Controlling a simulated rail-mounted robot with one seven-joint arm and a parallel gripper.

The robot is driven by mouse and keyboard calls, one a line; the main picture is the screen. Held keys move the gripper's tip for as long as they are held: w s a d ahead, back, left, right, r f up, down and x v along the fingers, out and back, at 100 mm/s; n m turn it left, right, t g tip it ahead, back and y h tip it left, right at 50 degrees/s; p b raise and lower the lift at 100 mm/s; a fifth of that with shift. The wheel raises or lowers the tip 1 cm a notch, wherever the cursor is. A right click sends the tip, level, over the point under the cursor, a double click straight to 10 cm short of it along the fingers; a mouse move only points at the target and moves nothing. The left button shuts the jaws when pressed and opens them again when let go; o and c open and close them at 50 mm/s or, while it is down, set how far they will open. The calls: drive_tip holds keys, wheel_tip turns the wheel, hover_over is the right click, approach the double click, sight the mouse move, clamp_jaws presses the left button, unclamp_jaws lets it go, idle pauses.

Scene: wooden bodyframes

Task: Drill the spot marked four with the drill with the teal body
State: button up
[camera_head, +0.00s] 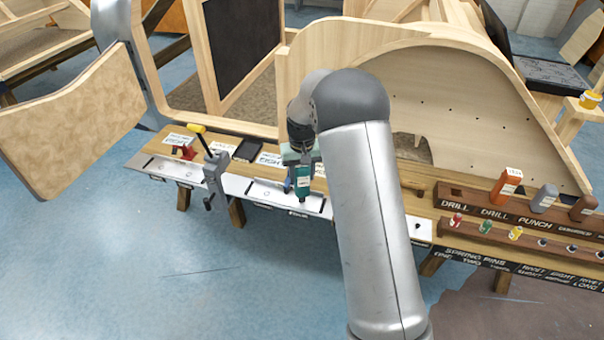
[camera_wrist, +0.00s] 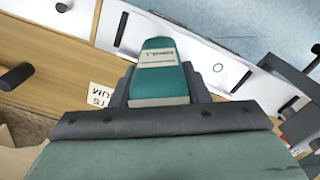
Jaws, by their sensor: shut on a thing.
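The drill with the teal body (camera_head: 303,183) is held low over the front of the workbench, by the metal strip. My gripper (camera_head: 300,157) is shut on it, with my arm in front and to the right. In the wrist view the teal drill body (camera_wrist: 161,72) sits between the dark jaws (camera_wrist: 160,95), with a pale label on it. The drill's bit and any contact with the bench are hidden. White metal plates (camera_head: 262,192) with slots and small circles run along the bench front. I cannot read a mark four on them.
A grey vice (camera_head: 213,178) stands left of the drill. A yellow-headed tool (camera_head: 196,129), a red item (camera_head: 186,152) and a black box (camera_head: 234,149) lie behind. A labelled rack (camera_head: 470,203) with an orange tool (camera_head: 505,187) is at right. A large wooden frame (camera_head: 450,105) stands close behind.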

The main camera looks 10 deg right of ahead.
drive_tip(key=shift+f+b, duration=0.4)
drive_tip(key=shift+f, duration=0.05)
idle(0.6)
drive_tip(key=shift+r, duration=0.25)
drive_tip(key=shift+r+p, duration=1)
drive_tip(key=shift+r, duration=0.65)
drive_tip(key=shift+r+p, duration=1.5)
drive_tip(key=shift+r, duration=0.85)
